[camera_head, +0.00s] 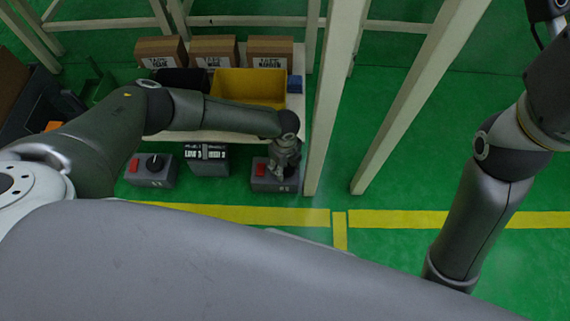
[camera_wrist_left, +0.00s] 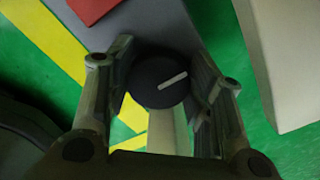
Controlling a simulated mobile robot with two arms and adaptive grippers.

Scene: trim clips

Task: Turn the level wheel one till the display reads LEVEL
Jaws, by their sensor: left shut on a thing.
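My left gripper (camera_head: 285,160) is at the right-hand grey control box (camera_head: 268,184) on the floor, which has a red button (camera_head: 260,168). In the left wrist view, the fingers (camera_wrist_left: 163,90) are shut around a round black wheel (camera_wrist_left: 155,88) with a pale pointer line. The line slants up to the right. The gripper hides this wheel in the head view. A second grey box (camera_head: 150,181) at the left has a red button and a black knob (camera_head: 155,162). Between the boxes stands a dark display (camera_head: 207,168); its white text is too small to read surely. My right gripper is out of view.
A shelf behind the boxes holds a yellow bin (camera_head: 250,87) and cardboard boxes (camera_head: 214,50). Pale posts (camera_head: 335,95) stand close to the right of the held wheel's box. Green floor with yellow lines (camera_head: 420,219) is clear in front and to the right.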

